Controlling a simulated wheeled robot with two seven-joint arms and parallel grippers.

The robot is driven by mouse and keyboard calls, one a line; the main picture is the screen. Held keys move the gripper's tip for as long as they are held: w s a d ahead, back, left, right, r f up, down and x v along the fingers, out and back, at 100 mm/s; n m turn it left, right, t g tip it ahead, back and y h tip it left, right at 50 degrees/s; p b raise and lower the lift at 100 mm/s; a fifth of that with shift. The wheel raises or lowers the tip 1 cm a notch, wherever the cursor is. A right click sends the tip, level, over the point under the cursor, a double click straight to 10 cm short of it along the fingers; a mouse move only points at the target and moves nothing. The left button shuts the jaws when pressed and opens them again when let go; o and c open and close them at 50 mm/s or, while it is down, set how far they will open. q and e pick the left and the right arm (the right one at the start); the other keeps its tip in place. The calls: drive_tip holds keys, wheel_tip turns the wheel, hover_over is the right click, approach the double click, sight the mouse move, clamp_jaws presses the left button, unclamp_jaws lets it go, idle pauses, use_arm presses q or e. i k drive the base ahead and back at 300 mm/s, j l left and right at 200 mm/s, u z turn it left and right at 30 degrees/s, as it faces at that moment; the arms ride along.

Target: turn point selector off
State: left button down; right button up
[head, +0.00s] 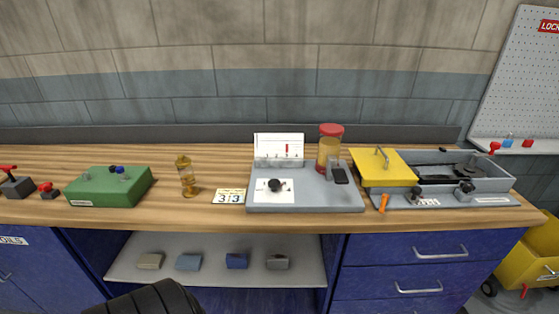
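A grey panel (325,201) lies on the wooden bench near the middle. On its left front is a white plate with a black knob (274,185), which looks like the point selector. The knob's pointer and the plate's markings are too small to read. Neither of my grippers shows in the head view. A dark rounded shape at the bottom left edge seems to be part of me.
A jar with a red lid (329,146) and a small black device (340,175) are on the panel's right. A green box (110,186) is farther left. A yellow-lidded box (385,169) stands right.

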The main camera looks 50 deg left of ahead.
sight(274, 184)
drive_tip(key=u, duration=1.35)
